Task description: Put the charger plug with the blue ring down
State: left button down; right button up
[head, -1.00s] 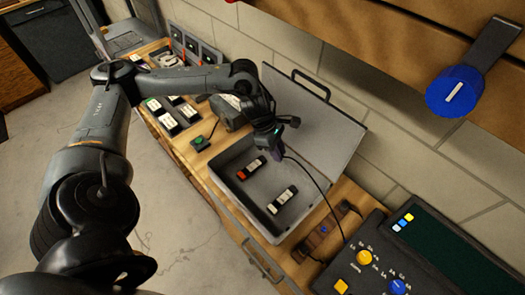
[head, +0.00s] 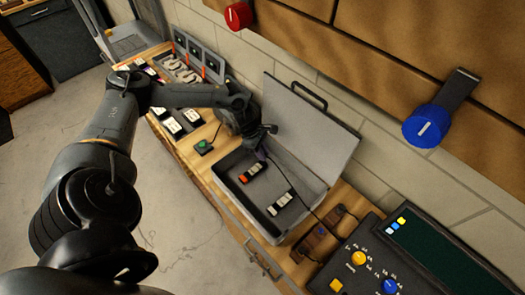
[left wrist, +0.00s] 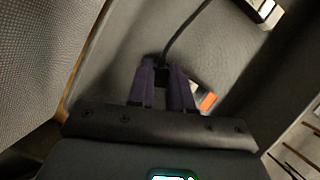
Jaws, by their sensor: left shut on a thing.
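My left gripper (head: 261,153) is low over the back part of the open grey case (head: 232,192). In the left wrist view its two purple-tinted fingers (left wrist: 162,80) are shut on the charger plug (left wrist: 160,76), a small dark piece between the tips. A black cable (left wrist: 187,32) runs from it. The blue ring cannot be made out. In the head view the fingers mostly hide the plug, and I cannot tell whether it touches the case floor. My right gripper is not in view.
In the case lie an orange-ended pack (head: 252,172) and a black and white pack (head: 280,202). The raised case lid (head: 310,140) stands behind. A green-button box (head: 203,147) is to the left, a control console (head: 400,255) to the right.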

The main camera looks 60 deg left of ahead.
pick_arm(q)
jog(key=shift+f, duration=0.35)
jog(key=c, duration=1)
grip_release()
jog(key=shift+c, duration=0.2)
jog(key=shift+r, duration=0.1)
jog(key=shift+s+a+r+b, duration=0.1)
jog(key=shift+a+r+b, duration=0.15)
jog(key=shift+r+b, duration=0.15)
jog(key=b+v, duration=0.3)
jog(key=v, duration=0.8)
jog(key=shift+b, duration=0.3)
jog(key=shift+s+d, duration=0.1)
